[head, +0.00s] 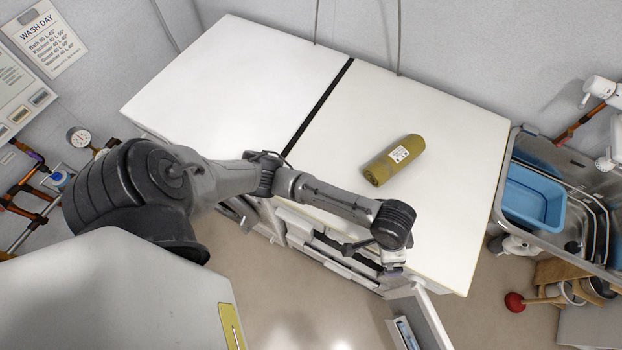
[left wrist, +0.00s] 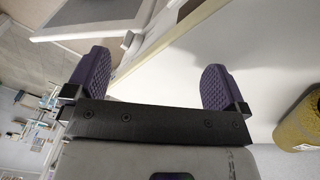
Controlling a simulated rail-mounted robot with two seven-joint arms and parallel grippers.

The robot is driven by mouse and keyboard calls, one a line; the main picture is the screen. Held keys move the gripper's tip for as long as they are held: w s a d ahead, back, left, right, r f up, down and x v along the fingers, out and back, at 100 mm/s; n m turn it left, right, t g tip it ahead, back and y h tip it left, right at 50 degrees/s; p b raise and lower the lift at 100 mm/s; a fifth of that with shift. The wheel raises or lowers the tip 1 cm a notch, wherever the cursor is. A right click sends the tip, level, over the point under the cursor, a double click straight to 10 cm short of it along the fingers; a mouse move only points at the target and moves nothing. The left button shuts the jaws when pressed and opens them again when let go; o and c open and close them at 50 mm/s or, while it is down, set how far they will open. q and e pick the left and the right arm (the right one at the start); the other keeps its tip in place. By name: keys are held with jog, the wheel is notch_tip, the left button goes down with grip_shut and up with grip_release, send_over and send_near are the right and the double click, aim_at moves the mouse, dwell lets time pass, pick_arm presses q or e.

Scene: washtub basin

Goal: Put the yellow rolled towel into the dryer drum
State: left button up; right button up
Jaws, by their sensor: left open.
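The yellow rolled towel (head: 406,150), olive-yellow with a white label, lies on its side on the right white machine top (head: 345,115). Its end also shows at the right edge of the left wrist view (left wrist: 301,126). My left gripper (head: 392,268) is at the front edge of that top, apart from the towel. In the left wrist view its two purple ridged fingers (left wrist: 155,65) are spread wide with nothing between them. A door (head: 418,318) stands open in front of the right machine. The dryer drum is hidden below the top. My right gripper is not in view.
A metal sink with a blue tub (head: 533,197) is at the right. A red plunger (head: 514,303) and buckets stand on the floor below it. The left machine top (head: 225,85) is bare. Pipes and a gauge (head: 79,138) are on the left wall.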

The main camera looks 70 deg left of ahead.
pick_arm(q)
jog(key=s+a+n+t+y, duration=0.1)
jog(key=s+a, duration=0.4)
jog(key=s, duration=0.4)
jog(key=s+a+n+t+y, duration=0.1)
jog(key=s+a, duration=0.4)
jog(key=s, duration=0.4)
jog(key=shift+s+a+f, duration=0.15)
jog(key=shift+s+f, duration=0.1)
jog(key=shift+f, duration=0.1)
